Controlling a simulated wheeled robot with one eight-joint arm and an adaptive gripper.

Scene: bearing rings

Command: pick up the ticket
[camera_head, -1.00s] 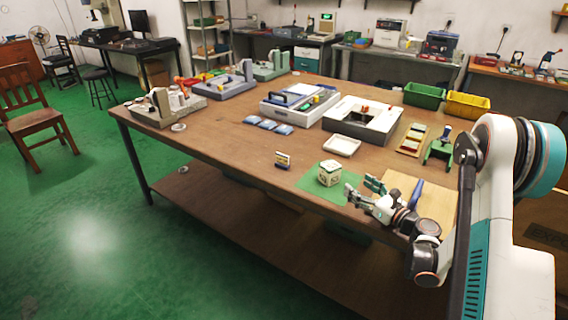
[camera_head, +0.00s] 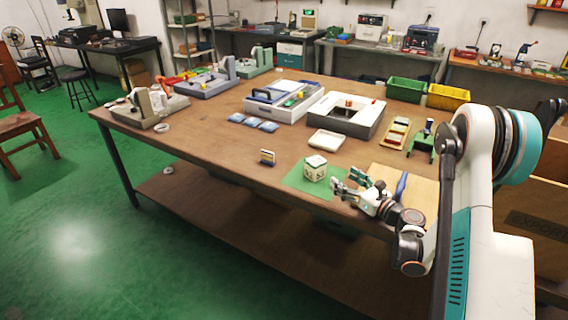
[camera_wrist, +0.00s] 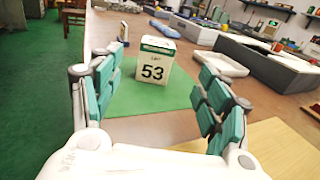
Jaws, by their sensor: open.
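My gripper (camera_head: 347,183) is just right of the block in the head view, open and empty. In the wrist view my gripper's (camera_wrist: 165,85) teal-padded fingers are spread wide, with the block ahead between them and apart from both.
A small dark card-like stand (camera_head: 267,157) is left of the mat. A white tray (camera_head: 326,139) lies behind the block. A wooden board (camera_head: 420,187) and a blue-handled tool (camera_head: 401,185) are right of my gripper. Bare table (camera_head: 215,135) lies to the left.

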